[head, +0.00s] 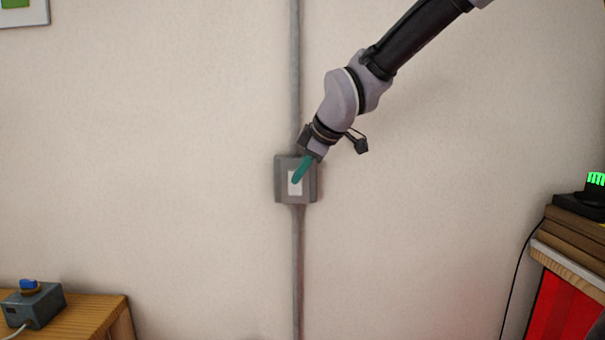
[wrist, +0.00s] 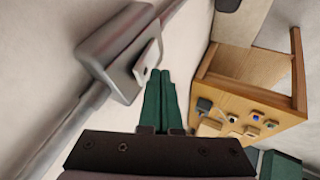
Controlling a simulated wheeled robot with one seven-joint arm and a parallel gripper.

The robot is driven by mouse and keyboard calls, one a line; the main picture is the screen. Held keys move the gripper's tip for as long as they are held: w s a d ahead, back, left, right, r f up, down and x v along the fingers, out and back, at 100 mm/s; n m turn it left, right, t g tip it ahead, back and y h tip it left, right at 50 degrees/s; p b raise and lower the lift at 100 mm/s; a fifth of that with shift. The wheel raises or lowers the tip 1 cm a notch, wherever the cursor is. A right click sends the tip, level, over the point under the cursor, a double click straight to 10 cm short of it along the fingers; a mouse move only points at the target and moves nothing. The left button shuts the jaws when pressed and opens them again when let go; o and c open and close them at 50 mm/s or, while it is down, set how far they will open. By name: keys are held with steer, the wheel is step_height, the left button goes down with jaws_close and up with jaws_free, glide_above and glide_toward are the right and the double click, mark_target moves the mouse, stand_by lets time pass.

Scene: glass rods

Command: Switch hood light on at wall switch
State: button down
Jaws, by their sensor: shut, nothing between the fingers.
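The wall switch is a grey box (head: 310,190) on a vertical grey conduit, with a white rocker plate (head: 291,187) in its middle. In the wrist view the box (wrist: 112,50) and its white rocker (wrist: 147,62) are at the upper left. My gripper (head: 296,181) is shut and empty, its green fingers together. In the head view the fingertips overlap the rocker. In the wrist view the fingertips (wrist: 160,72) are close beside the rocker's lower end; I cannot tell whether they touch it. The hood light is not in view.
A wooden table (head: 95,312) at the lower left bears a grey box with a blue knob (head: 33,302). The wall around the switch is bare.

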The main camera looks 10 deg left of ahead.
steer(key=shift+w+r, duration=0.1)
steer(key=shift+w, duration=0.25)
steer(key=shift+w+a+r+g, duration=0.1)
steer(key=shift+w+g, duration=0.2)
steer(key=shift+w, duration=0.1)
steer(key=shift+r, duration=0.1)
steer(key=shift+r, duration=0.7)
steer(key=shift+s, duration=0.1)
